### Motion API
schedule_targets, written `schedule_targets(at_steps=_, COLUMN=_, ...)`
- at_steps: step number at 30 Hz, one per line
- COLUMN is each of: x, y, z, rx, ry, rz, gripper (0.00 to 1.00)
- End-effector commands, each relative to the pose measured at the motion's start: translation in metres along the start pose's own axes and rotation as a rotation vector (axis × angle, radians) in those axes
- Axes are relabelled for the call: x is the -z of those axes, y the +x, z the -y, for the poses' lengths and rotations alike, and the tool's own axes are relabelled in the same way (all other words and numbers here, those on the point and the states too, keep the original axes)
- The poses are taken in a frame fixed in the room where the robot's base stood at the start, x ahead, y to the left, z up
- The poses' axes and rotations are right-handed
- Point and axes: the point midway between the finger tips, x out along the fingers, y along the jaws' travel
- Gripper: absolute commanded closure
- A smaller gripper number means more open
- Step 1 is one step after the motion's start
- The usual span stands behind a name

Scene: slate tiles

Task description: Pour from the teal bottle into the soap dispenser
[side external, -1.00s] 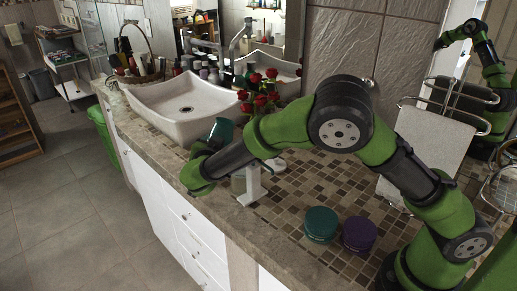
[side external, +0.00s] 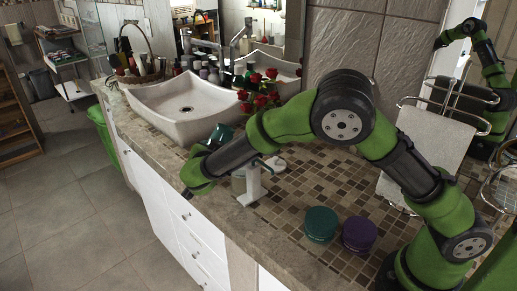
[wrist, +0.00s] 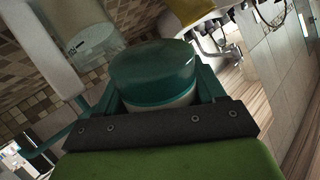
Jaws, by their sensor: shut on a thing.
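The teal bottle (side external: 221,133) is tilted above the counter's front edge, near the sink, in the side view. In the wrist view, its teal end (wrist: 155,66) fills the space between my fingers. My gripper (wrist: 160,95) is shut on it; in the side view my wrist hides the fingers. A pale, translucent vessel, apparently the soap dispenser (side external: 238,184), stands on the counter below my forearm, partly hidden by a white upright post. It also shows in the wrist view (wrist: 84,30), upper left, apart from the bottle. I cannot see any liquid flowing.
The white post (side external: 252,186) stands close beside the vessel. A teal jar (side external: 321,224) and a purple jar (side external: 359,234) sit on the tiled counter at right. Red roses (side external: 262,97) and the white sink (side external: 184,106) are behind. The floor lies beyond the counter's front edge.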

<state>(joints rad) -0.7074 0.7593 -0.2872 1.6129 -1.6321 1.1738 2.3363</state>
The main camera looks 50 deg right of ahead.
Motion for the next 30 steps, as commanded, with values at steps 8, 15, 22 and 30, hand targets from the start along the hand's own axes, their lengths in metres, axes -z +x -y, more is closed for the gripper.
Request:
schedule_targets(at_steps=8, x=-0.004, y=-0.001, z=0.001, rx=-0.001, ry=0.057, rz=0.055, gripper=0.73)
schedule_targets(at_steps=15, x=-0.008, y=-0.002, z=0.003, rx=-0.001, ry=0.107, rz=0.106, gripper=0.73)
schedule_targets(at_steps=22, x=-0.009, y=-0.004, z=0.005, rx=-0.001, ry=0.177, rz=0.174, gripper=0.73)
schedule_targets(at_steps=30, x=-0.010, y=-0.008, z=0.008, rx=-0.002, ry=0.265, rz=0.262, gripper=0.73)
